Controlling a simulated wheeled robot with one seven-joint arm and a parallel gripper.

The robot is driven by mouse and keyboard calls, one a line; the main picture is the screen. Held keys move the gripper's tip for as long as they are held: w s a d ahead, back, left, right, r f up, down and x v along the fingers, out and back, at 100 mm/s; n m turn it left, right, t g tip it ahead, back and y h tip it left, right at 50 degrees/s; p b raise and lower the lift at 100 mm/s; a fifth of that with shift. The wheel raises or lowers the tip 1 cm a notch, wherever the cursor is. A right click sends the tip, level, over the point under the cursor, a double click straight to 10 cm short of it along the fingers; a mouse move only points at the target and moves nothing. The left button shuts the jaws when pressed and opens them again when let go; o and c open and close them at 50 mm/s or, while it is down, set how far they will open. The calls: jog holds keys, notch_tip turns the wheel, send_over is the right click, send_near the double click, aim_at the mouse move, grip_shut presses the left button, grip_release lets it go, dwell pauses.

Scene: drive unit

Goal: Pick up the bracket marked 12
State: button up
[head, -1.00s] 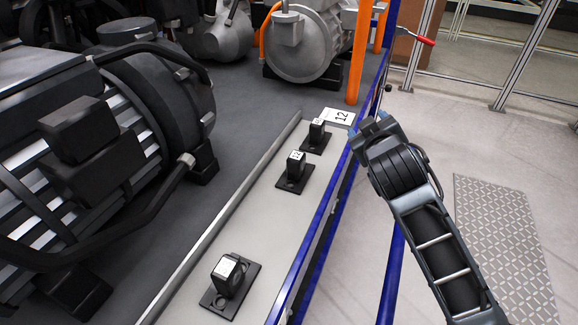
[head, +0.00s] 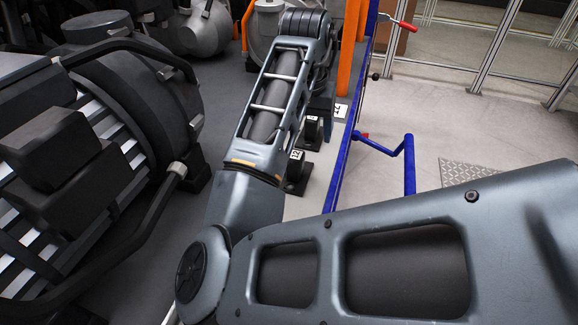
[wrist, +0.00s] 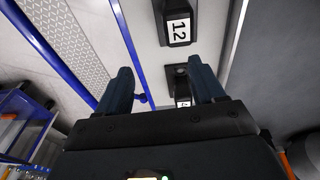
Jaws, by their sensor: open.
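The bracket marked 12 (wrist: 179,28) is at the top of the wrist view, a black block with a white label reading 12. It lies beyond my fingertips, apart from them. In the head view a black bracket with a white label (head: 297,165) shows beside my forearm and is likely the same one. Another bracket (wrist: 181,73) appears between my fingers in the wrist view, partly hidden by the gripper body; its label is cut off. It likely shows in the head view (head: 312,128). My gripper (wrist: 163,76) is open and empty; my arm mostly hides it in the head view.
A white card (head: 341,112) lies at the strip's far end, beside the blue rail (head: 345,155). A large black motor (head: 140,100) stands left. Orange posts (head: 354,60) rise behind my gripper. My arm hides the strip's near part. Open floor (head: 430,140) lies right.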

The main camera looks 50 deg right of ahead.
aim_at(296, 155)
jog(key=a, duration=0.1)
jog(key=w+a+y, duration=0.1)
jog(key=a, duration=0.1)
jog(key=shift+w+r+y, duration=0.1)
jog(key=shift+w+y, duration=0.05)
jog(key=shift+y, duration=0.15)
jog(key=shift+w+a+f, duration=0.1)
jog(key=shift+a+f, duration=0.1)
jog(key=shift+a, duration=0.05)
jog(key=f, duration=0.7)
jog(key=shift+w+d+f, duration=0.1)
jog(key=shift+d+f, duration=0.1)
jog(key=shift+d, duration=0.2)
grip_shut()
jog(key=shift+r, duration=0.1)
